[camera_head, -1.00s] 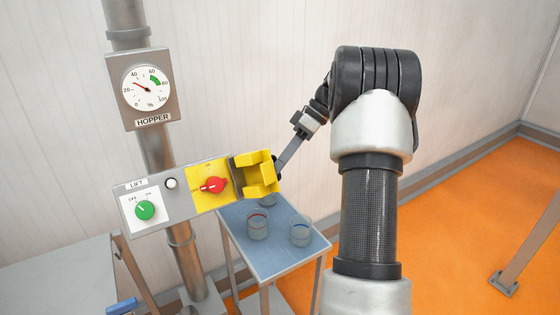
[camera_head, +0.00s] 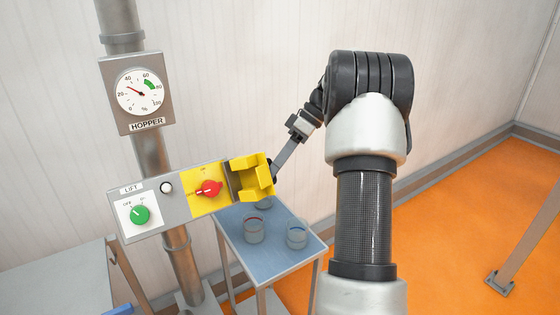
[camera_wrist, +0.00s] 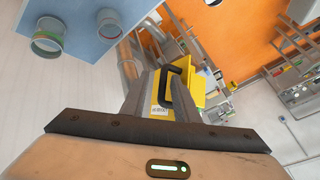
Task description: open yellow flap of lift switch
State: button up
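The lift switch panel (camera_head: 178,207) is a grey box on the pole in the head view. Its red rotary knob (camera_head: 209,188) sits uncovered on a yellow plate. The yellow flap (camera_head: 256,177) is swung out to the right of the knob, with its hollow inside showing. It also shows in the wrist view (camera_wrist: 194,88), with a black handle (camera_wrist: 171,86) on its outer face. My gripper (camera_head: 277,171) is at the flap's right, outer side. In the wrist view its two fingers are apart, with the handle between them; contact cannot be told.
A green knob (camera_head: 140,215) and white button (camera_head: 167,187) are on the panel's left. A HOPPER gauge (camera_head: 139,92) hangs above. A blue-topped table (camera_head: 270,259) with glass jars stands below. A grey table (camera_head: 55,280) is at lower left.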

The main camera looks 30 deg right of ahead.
jog(key=p+v, duration=0.3)
jog(key=v, duration=1.4)
jog(key=shift+p, duration=0.3)
jog(key=shift+d+r, duration=0.1)
jog(key=shift+r, duration=0.05)
